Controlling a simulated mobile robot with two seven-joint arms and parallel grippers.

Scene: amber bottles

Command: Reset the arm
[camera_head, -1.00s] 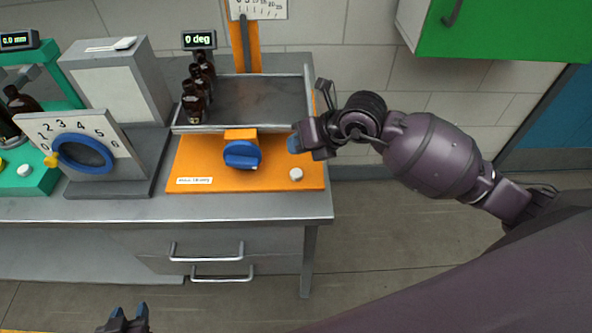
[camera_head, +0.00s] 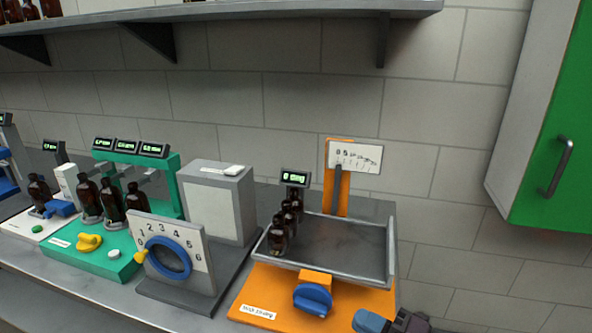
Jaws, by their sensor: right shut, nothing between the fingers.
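My right gripper (camera_head: 372,321) shows at the bottom edge, at the front right corner of the orange base (camera_head: 350,298). It is shut and empty, with a blue fingertip and dark body; most of my right arm is cut off by the frame. On the orange station are a blue knob (camera_head: 313,299), a grey tray (camera_head: 350,243) and a display (camera_head: 295,178). Several amber bottles (camera_head: 279,236) stand in a row at the tray's left side. My left gripper is out of view.
Left of the tray stand a dial panel with a blue ring (camera_head: 168,257), a grey box (camera_head: 217,200) and a green station (camera_head: 112,262) with amber bottles. A wall shelf (camera_head: 270,13) runs above. A green cabinet (camera_head: 549,130) hangs at the right.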

